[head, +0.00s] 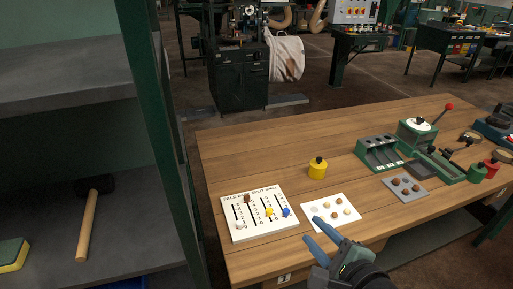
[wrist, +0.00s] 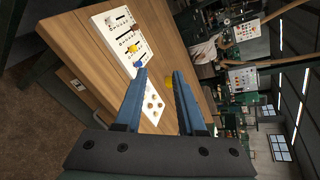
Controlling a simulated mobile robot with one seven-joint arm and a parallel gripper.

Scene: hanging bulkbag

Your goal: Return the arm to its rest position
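My gripper (head: 322,238) has two blue fingers and is at the front edge of the wooden table (head: 270,145) in the head view. In the wrist view, the fingers of my gripper (wrist: 160,100) stand apart with nothing between them. A white board with slots and coloured pegs (head: 262,213) lies on the table to the left of my gripper. A white card with several small round pieces (head: 331,212) lies just beyond the fingers.
A yellow weight (head: 317,168) stands mid-table. A green tray (head: 379,153), a grey plate with brown pieces (head: 404,188) and green equipment (head: 417,130) are at the right. A shelf with a mallet (head: 88,225) stands at the left. The back left of the table is clear.

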